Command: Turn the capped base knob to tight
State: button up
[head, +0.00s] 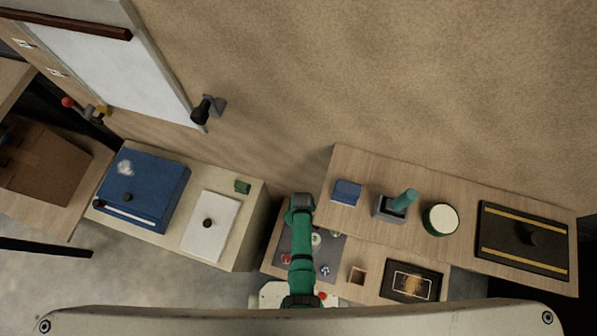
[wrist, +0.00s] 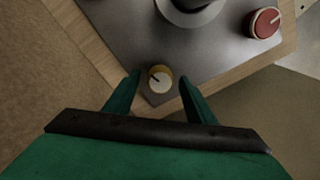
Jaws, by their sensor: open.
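A small round knob (wrist: 160,79) with a pale cap, a yellow edge and a dark pointer line sits near the corner of a grey metal plate (wrist: 120,30) in the wrist view. The line points up and left. My gripper (wrist: 159,76) is open, with one green finger on each side of this knob and a visible gap on both sides. I cannot tell how deep the fingertips reach. A red knob (wrist: 265,22) with a pale mark is on the same plate at the upper right. In the head view my green arm hides my fingertips and part of the plate (head: 290,242).
A large round grey fitting (wrist: 188,8) stands on the plate. In the head view, a small open wooden box (head: 357,275) and a dark framed panel (head: 411,282) lie to the right. A raised wooden shelf (head: 350,158) with several items is behind. A blue case (head: 150,185) stands left.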

notch_tip(320, 180, up, 11)
jog(key=shift+w+d, duration=0.15)
jog(key=shift+d, duration=0.05)
dwell(0.4)
jog(key=shift+d+f, duration=0.1)
